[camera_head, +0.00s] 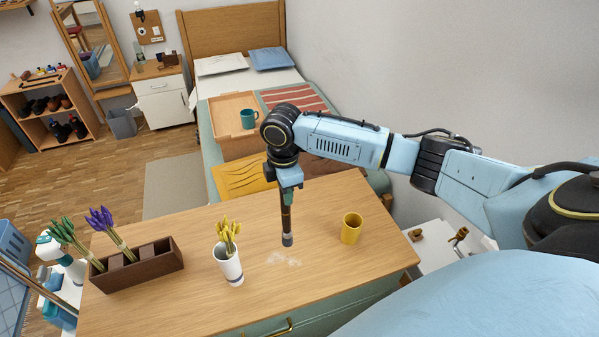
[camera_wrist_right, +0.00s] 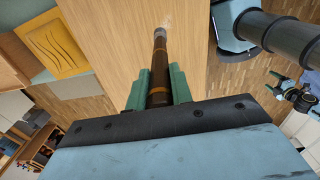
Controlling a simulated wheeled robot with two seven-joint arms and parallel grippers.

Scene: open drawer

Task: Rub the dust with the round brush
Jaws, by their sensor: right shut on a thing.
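My right gripper (camera_head: 287,188) points down over the wooden table and is shut on the dark handle of the round brush (camera_head: 286,218). The brush hangs nearly upright with its grey tip down, just behind the pale dust patch (camera_head: 285,259). I cannot tell whether the tip touches the table. In the right wrist view, the green fingers of the gripper (camera_wrist_right: 160,92) sit on both sides of the brown brush handle (camera_wrist_right: 158,66). The dust (camera_wrist_right: 168,20) shows faintly beyond the tip there.
A white vase (camera_head: 229,268) with yellow flowers stands left of the dust, and a yellow cup (camera_head: 351,229) stands right of it. A dark wooden planter box (camera_head: 140,268) is at the table's left. The front middle of the table (camera_head: 215,310) is clear.

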